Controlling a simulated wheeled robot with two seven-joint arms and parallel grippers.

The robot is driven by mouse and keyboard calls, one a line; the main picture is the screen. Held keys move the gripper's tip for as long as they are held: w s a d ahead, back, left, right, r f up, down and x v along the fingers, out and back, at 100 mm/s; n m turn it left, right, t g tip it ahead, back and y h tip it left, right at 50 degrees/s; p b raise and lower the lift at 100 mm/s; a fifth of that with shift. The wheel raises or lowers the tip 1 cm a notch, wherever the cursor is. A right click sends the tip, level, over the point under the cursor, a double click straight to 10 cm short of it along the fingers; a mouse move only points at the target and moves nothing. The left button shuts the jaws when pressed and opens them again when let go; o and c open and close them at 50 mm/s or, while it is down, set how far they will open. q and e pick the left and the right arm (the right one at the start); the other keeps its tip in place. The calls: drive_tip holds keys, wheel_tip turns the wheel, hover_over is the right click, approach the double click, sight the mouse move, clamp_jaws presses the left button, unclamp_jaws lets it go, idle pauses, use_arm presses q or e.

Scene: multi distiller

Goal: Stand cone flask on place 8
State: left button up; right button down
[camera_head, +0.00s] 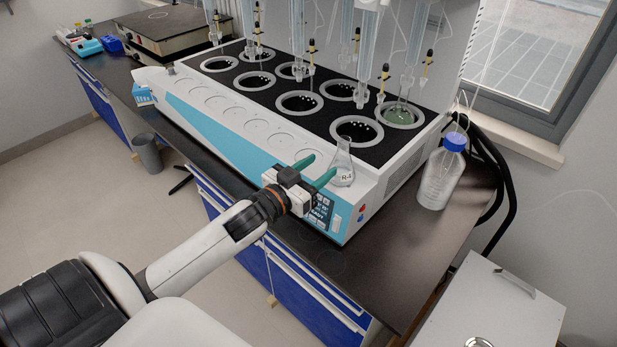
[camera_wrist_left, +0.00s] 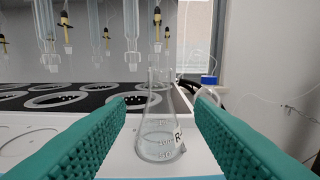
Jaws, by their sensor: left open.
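A clear conical flask (camera_head: 343,169), labelled with an R, stands upright on the white front ledge of the distiller (camera_head: 258,150), at the ledge's right end. It holds a little clear liquid or has a clear base. My left gripper (camera_head: 317,169) is open, with its green fingers pointing at the flask from the front left. In the left wrist view the flask (camera_wrist_left: 160,138) shows centred between the fingers, at or just beyond the tips, with gaps on both sides. Place numbers cannot be read. My right gripper is out of view.
Black-topped heating wells (camera_head: 357,131) lie behind the ledge, under hanging glass tubes (camera_head: 413,45). The rear right well (camera_head: 400,115) holds a greenish vessel. A blue-capped bottle (camera_head: 441,175) stands on the bench right of the distiller. Several circular marks (camera_head: 231,112) on the ledge are empty.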

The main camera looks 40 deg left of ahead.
use_arm(q)
drive_tip(key=shift+s+a, duration=0.2)
drive_tip(key=shift+s, duration=1.1)
drive_tip(key=s+d+f+n+g+y, duration=0.1)
drive_tip(key=s+d+f+g+y, duration=0.25)
drive_tip(key=s+f+g, duration=0.65)
drive_tip(key=s+d+f+m+g+h, duration=0.1)
drive_tip(key=s+d+f+g, duration=0.1)
drive_tip(key=s+d+f, duration=0.3)
drive_tip(key=s+d+f+g, duration=0.2)
drive_tip(key=s+f, duration=0.1)
drive_tip(key=s, duration=0.5)
wheel_tip(320, 180, down, 25)
drive_tip(key=g, duration=0.2)
drive_tip(key=s+a+f, duration=0.3)
drive_tip(key=s+f, duration=1.3)
drive_tip(key=s, duration=0.1)
drive_tip(key=shift+f+m+g, duration=0.25)
drive_tip(key=shift+m+g, duration=0.15)
